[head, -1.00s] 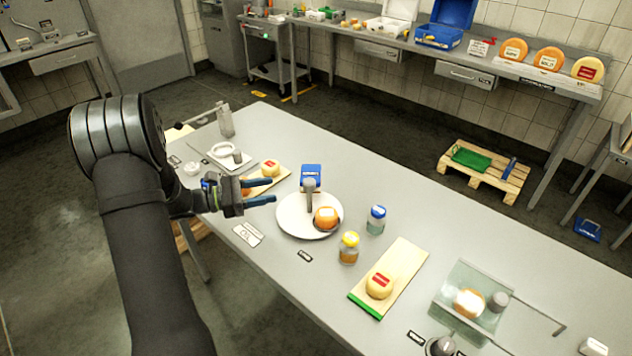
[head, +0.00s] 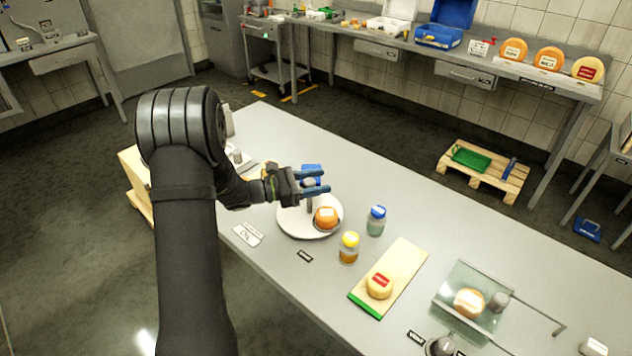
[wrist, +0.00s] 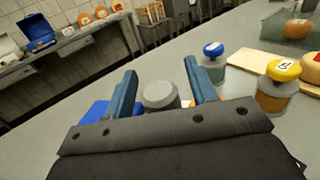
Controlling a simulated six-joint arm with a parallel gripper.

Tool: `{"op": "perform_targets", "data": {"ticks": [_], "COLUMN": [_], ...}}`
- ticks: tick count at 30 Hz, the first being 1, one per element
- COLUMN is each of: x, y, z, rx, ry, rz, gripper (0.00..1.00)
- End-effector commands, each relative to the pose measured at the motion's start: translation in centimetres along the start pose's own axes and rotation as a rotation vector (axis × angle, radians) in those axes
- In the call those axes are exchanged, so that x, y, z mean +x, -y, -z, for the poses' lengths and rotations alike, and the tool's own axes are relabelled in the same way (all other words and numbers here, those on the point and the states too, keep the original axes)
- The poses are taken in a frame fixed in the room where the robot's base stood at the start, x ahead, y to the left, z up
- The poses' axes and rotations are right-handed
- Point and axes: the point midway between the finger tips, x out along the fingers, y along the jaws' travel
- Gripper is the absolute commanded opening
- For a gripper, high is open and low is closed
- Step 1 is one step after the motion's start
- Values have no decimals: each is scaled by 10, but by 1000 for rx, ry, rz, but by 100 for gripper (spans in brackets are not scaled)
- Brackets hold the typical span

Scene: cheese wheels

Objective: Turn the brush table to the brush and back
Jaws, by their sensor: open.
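The brush table is a round white turntable (head: 297,225) with an orange cheese wheel (head: 326,217) on its right part. A grey post with a rounded knob (head: 309,184) rises from the turntable; its flat grey top also shows in the wrist view (wrist: 160,95). A blue block (head: 312,170), likely the brush, stands behind the turntable, partly hidden by my gripper. My gripper (head: 325,182) is open, its two blue fingers at the height of the knob. In the wrist view the knob sits between the fingers (wrist: 163,90), with space on both sides.
A yellow-lidded jar (head: 349,248) and a blue-lidded jar (head: 376,220) stand right of the turntable. A board (head: 405,270) with a yellow cheese (head: 380,285) lies farther right. A white label card (head: 248,234) lies at the front left.

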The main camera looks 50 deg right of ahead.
Motion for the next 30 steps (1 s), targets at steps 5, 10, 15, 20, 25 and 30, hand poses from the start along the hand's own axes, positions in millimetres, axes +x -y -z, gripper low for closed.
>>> {"op": "perform_targets", "data": {"ticks": [5,10,15,20,25,30], "x": [0,0,-1,-1,-1,0], "y": [0,0,0,0,0,-2], "z": [0,0,0,0,0,0], "rx": [0,0,0,0,-1,-2], "ry": [0,0,0,-1,0,0], "rz": [0,0,-1,-13,-50,-114], "gripper": [36,3,0,0,0,0]}}
